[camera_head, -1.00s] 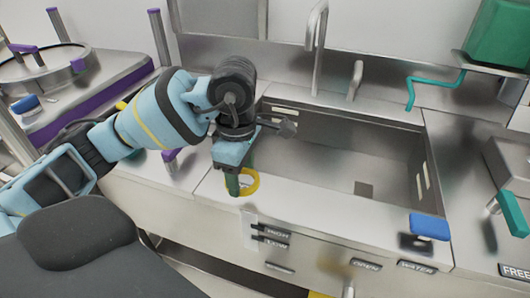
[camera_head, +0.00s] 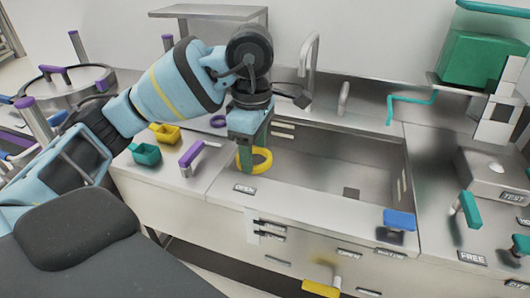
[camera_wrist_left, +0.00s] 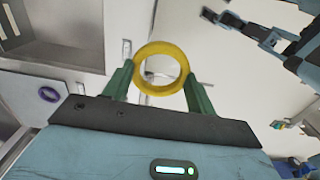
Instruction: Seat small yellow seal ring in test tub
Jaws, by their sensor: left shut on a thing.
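My left gripper (camera_head: 252,152) is shut on the small yellow seal ring (camera_head: 268,164), held upright near the front left corner of the sink basin. In the left wrist view the ring (camera_wrist_left: 160,48) sits between the green fingertips of the left gripper (camera_wrist_left: 160,84), its hole clear. A metal unit with a TEST label (camera_head: 511,197) stands at the far right, well away from the ring; I cannot see into it.
The open sink basin (camera_head: 330,215) has a tap (camera_head: 308,60) behind it. A blue handle (camera_head: 399,220) and a teal handle (camera_head: 470,208) rise at the right. A purple handle (camera_head: 191,155), a purple ring (camera_head: 218,121) and yellow and teal cups (camera_head: 146,154) are at the left.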

